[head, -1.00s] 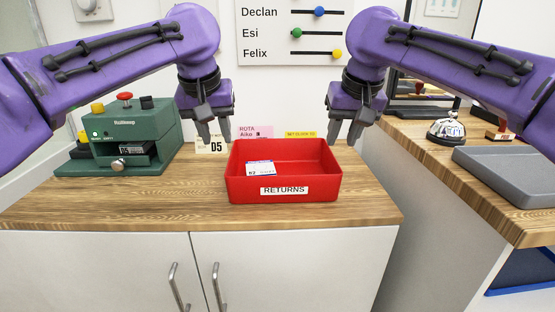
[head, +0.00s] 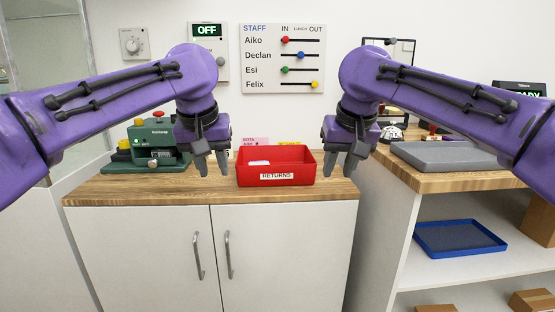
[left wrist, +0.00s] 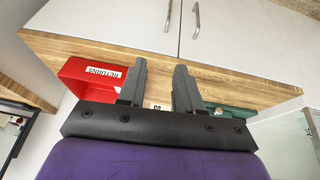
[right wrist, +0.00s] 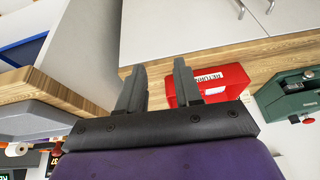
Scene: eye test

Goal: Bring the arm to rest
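My left gripper (head: 213,164) hangs pointing down, just left of the red RETURNS tray (head: 276,180) in the head view. Its fingers are apart with nothing between them, as the left wrist view (left wrist: 159,88) also shows. My right gripper (head: 344,163) hangs pointing down to the right of the tray. Its fingers are also apart and empty in the right wrist view (right wrist: 160,88). Both purple arms are bent at the elbow, one from each side. A small white card (head: 259,163) lies in the tray.
The tray and a green machine (head: 155,146) stand on a wooden counter (head: 120,190) over white cabinets. A blue tray (head: 458,238) is on the shelf below. A staff board (head: 283,58) hangs behind.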

